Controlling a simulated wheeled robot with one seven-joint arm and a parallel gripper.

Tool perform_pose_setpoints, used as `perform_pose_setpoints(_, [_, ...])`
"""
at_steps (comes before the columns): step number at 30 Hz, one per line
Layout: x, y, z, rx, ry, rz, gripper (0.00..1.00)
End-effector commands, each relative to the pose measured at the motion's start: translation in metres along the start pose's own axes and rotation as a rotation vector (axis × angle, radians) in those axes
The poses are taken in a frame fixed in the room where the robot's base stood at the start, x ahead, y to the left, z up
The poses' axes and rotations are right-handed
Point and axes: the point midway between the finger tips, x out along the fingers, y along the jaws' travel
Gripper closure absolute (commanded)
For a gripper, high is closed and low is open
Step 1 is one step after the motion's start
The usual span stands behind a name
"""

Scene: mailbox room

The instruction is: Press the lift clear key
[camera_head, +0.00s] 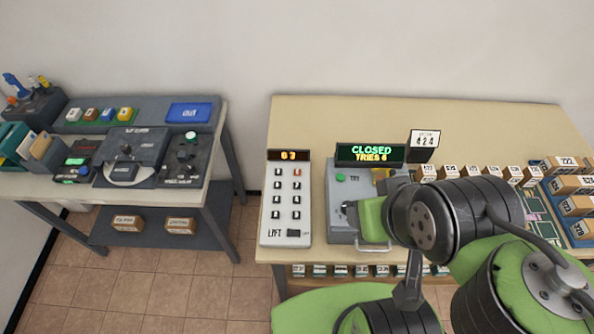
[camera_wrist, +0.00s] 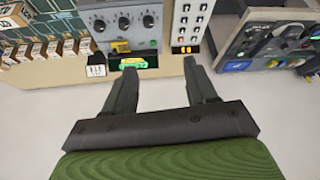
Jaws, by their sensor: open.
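The white lift keypad (camera_head: 287,205) stands on the wooden table in the head view, left of the grey box. It has a lit display (camera_head: 289,155) at its top, two columns of dark keys, one red key (camera_head: 297,171) at the upper right, and a dark switch (camera_head: 294,233) beside the "LIFT" label. The key labels are too small to read, so I cannot tell which is the clear key. The keypad also shows in the wrist view (camera_wrist: 191,22), upside down. My gripper (camera_wrist: 158,68) is open and empty there, apart from the keypad. My arm hides it in the head view.
A grey box (camera_head: 341,215) with a handle stands right of the keypad. A sign reading "CLOSED" (camera_head: 370,153) stands behind it. Boxes with number labels (camera_head: 567,163) fill the right side. A second table (camera_head: 217,128) with devices stands left, across a gap.

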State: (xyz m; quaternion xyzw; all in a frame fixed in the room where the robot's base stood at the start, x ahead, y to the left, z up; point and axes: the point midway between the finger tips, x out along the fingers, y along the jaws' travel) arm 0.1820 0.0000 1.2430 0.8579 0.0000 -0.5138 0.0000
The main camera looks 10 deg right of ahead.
Motion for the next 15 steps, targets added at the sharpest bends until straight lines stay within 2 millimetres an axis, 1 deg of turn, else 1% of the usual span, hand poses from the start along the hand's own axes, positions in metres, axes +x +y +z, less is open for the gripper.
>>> perform_pose_setpoints(1, [0.0, 0.0, 0.0, 0.0, 0.0, 0.0, 0.52])
perform_pose_setpoints(10, [0.0, 0.0, 0.0, 0.0, 0.0, 0.0, 0.98])
perform_pose_setpoints(11, [0.0, 0.0, 0.0, 0.0, 0.0, 0.0, 1.0])
perform_pose_setpoints(15, [0.0, 0.0, 0.0, 0.0, 0.0, 0.0, 1.0])
